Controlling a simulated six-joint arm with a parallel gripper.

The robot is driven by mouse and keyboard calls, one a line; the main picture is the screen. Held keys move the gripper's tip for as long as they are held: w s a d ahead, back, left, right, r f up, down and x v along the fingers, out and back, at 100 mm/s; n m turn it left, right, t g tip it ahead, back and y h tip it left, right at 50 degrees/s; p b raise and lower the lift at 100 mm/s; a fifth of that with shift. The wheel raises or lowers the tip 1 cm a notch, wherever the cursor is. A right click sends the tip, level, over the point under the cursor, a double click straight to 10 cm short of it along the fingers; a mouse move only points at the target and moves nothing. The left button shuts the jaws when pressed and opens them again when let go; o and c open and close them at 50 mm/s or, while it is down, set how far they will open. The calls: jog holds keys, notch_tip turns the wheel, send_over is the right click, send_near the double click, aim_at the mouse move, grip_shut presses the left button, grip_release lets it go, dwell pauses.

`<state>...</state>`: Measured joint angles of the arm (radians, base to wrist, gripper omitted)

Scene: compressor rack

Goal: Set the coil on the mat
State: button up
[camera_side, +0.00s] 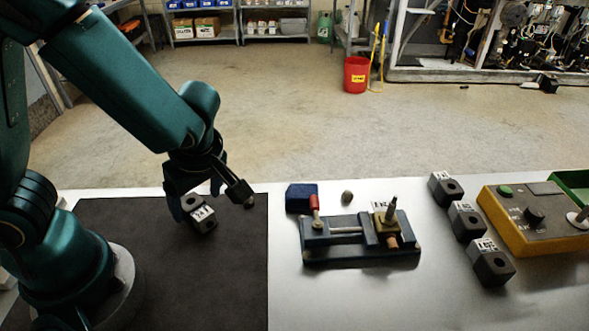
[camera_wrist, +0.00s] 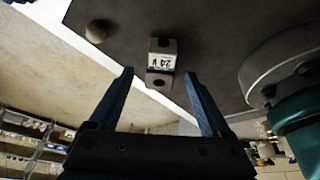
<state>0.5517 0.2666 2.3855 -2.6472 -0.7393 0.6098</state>
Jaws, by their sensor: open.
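A small dark coil block with a white label reading "24 V" (camera_side: 203,216) lies on the black mat (camera_side: 240,290). In the wrist view the coil (camera_wrist: 162,60) shows its label and a round hole, just beyond and between my fingertips. My gripper (camera_side: 196,199) is low over the mat at the coil, with its blue fingers apart. In the wrist view my gripper (camera_wrist: 159,76) is open with a gap between the fingers. Contact between fingers and coil cannot be made out.
A blue fixture (camera_side: 360,252) with a clamp and an upright stem stands right of the mat. Several things lie beyond: a blue block (camera_side: 301,197), three labelled dark blocks (camera_side: 491,265) and a yellow control box (camera_side: 540,222). A small round knob (camera_side: 249,201) sits at the mat's far corner.

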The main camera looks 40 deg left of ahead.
jog(key=v, duration=0.9)
jog(key=w+a+r+m+t, duration=0.1)
jog(key=w+r+t, duration=0.7)
jog(key=w, duration=0.3)
jog(key=w+d+r+m+t+h, duration=0.2)
jog(key=d+r+m+t+h, duration=0.15)
jog(key=r, duration=0.25)
jog(key=w+d+r+m+t+h, duration=0.1)
jog(key=d+r+m+t+h, duration=0.1)
jog(key=r+m+h, duration=0.3)
jog(key=s+d+f+m+g, duration=0.3)
jog(key=s+d+f+m, duration=0.15)
jog(key=s+m, duration=0.35)
jog(key=s+a+f+g+y, duration=0.4)
jog(key=s+a+f, duration=0.4)
jog(key=s+f, duration=0.2)
jog(key=shift+s+a+f+g, duration=0.15)
jog(key=shift+a+f+g, duration=0.05)
jog(key=shift+f+g, duration=0.35)
jog(key=shift+m, duration=0.25)
